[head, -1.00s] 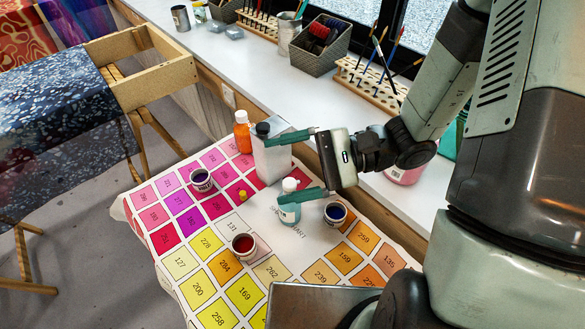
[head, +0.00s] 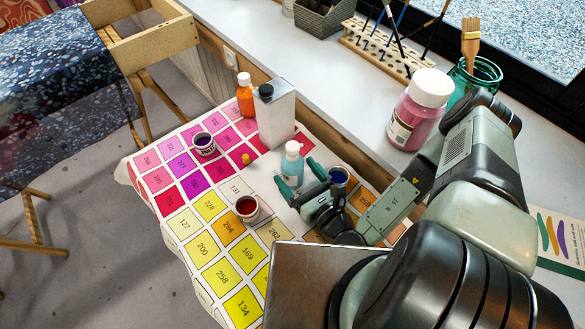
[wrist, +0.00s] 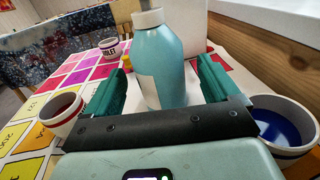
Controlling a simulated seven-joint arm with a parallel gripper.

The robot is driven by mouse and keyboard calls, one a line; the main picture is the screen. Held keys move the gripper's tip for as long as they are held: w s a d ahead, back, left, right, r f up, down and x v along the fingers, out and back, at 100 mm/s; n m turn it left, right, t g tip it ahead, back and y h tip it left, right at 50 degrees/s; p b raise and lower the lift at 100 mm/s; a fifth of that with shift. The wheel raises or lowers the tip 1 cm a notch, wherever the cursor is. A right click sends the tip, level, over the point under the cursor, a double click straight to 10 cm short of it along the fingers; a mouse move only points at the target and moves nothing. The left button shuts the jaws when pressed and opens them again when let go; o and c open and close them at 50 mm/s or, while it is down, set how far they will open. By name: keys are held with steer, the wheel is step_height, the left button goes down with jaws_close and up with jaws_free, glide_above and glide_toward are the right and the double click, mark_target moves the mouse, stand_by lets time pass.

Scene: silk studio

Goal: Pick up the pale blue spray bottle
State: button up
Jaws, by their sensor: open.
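The pale blue spray bottle (head: 292,165) has a white cap and stands upright on the colour-chart cloth. In the wrist view the pale blue bottle (wrist: 160,65) rises in the middle, between and just beyond my teal fingers. My gripper (head: 300,180) is open and low over the cloth, with a finger on either side of the bottle's near side. In the wrist view my gripper (wrist: 160,88) shows both fingers spread, with gaps to the bottle. The bottle's lower part is partly hidden by my gripper.
A cup of dark red (head: 247,208) stands left of my gripper and a cup of blue (head: 338,181) right of it. A grey-white can (head: 278,115) and an orange bottle (head: 245,95) stand behind.

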steer(key=shift+x, duration=2.15)
steer(key=shift+c, duration=0.5)
